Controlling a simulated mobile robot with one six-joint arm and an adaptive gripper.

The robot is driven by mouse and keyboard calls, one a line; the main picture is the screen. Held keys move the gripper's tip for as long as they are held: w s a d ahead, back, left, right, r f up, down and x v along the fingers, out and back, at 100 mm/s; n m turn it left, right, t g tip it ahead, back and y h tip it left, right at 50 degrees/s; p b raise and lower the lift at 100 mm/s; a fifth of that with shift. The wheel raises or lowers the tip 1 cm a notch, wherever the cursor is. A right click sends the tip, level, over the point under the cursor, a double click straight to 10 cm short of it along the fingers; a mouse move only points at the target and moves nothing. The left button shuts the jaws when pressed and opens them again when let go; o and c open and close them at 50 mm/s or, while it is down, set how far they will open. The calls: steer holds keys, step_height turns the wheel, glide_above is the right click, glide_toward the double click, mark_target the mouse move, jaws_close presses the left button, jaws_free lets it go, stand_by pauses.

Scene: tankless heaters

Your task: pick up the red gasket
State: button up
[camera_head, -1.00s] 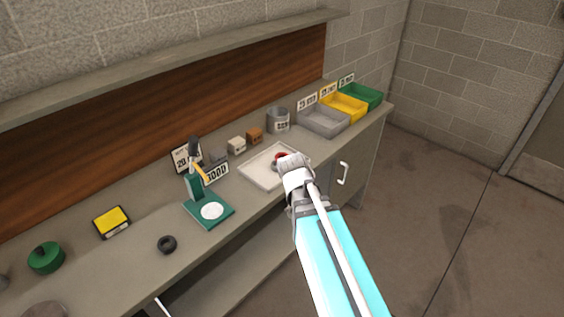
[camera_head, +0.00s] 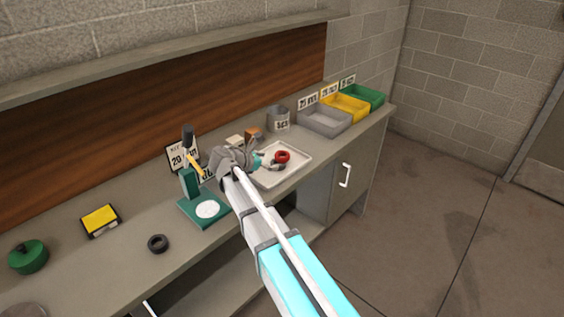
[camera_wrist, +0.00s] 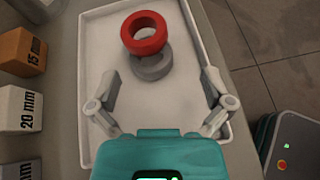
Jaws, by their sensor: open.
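The red gasket (camera_head: 282,156) is a thick ring in the white tray (camera_head: 297,163) on the workbench. In the wrist view the red gasket (camera_wrist: 143,33) lies partly over a grey ring (camera_wrist: 152,66) and looks tilted on it. The grey ring (camera_head: 278,165) also shows just below the red one in the head view. My gripper (camera_wrist: 160,97) is open and empty over the tray (camera_wrist: 100,60), its two fingers apart on either side of the picture's middle, pointing toward the rings. In the head view my gripper (camera_head: 262,162) is at the tray's left side.
Blocks labelled 15 mm (camera_wrist: 22,50) and 20 mm (camera_wrist: 20,108) stand left of the tray. A green press stand (camera_head: 205,207), a grey can (camera_head: 278,119) and grey, yellow and green bins (camera_head: 324,121) share the bench. A black ring (camera_head: 158,243) lies nearer.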

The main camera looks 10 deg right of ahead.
mark_target(280, 155)
steer(key=shift+w+a+r+n+t, duration=0.3)
steer(key=shift+w+a+n, duration=0.25)
steer(key=shift+n, duration=0.15)
steer(key=shift+b+x, duration=0.5)
steer(key=shift+x, duration=0.6)
steer(key=shift+d, duration=0.1)
steer(key=shift+r+b+x, duration=0.15)
steer(key=shift+b+x, duration=0.25)
steer(key=shift+x, duration=0.9)
steer(key=shift+r+b+x, duration=0.1)
steer(key=shift+b+x, duration=0.25)
steer(key=shift+x, duration=1)
steer(key=shift+w+r, duration=0.1)
steer(key=shift+w, duration=0.05)
